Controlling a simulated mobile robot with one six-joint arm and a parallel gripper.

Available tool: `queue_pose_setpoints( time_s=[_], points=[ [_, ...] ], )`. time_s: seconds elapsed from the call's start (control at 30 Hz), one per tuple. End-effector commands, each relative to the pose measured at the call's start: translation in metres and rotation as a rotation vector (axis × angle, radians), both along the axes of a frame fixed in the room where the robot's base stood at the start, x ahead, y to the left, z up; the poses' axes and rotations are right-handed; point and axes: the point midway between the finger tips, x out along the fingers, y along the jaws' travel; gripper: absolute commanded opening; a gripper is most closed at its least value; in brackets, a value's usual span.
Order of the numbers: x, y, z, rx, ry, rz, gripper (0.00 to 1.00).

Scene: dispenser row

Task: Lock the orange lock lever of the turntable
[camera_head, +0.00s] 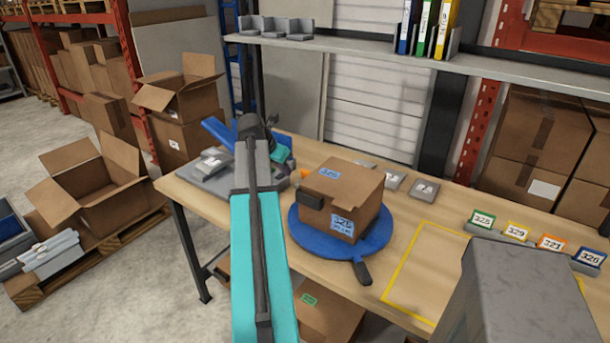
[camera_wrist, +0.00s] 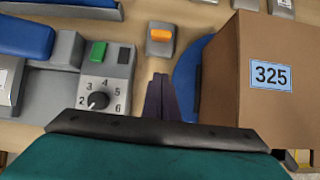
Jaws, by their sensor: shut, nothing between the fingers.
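The orange lock lever (camera_wrist: 160,35) sits on a small grey base at the top middle of the wrist view, just left of the turntable. The blue turntable (camera_head: 298,238) stands on the bench and also shows in the wrist view (camera_wrist: 186,75). A brown carton (camera_head: 352,188) rests on it; in the wrist view the carton (camera_wrist: 220,85) bears a blue 325 label. My gripper (camera_wrist: 161,80) is shut and empty. Its dark fingers show below the lever in the picture, apart from it, with the dial unit on their left.
A grey unit with a numbered dial (camera_wrist: 97,100) and green button (camera_wrist: 98,52) lies left of my fingers. A dark handle (camera_head: 362,273) juts from the turntable's front edge. A yellow-outlined area (camera_head: 398,302) on the bench is empty. Numbered holders (camera_head: 516,232) line the right side.

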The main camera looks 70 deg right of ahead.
Motion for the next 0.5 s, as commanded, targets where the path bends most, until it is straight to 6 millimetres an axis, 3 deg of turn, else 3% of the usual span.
queue_pose_setpoints(
  time_s=[0.5],
  points=[
    [0.0048, 0.0033, 0.0000, 0.003, 0.021, 0.031, 0.00]
  ],
)
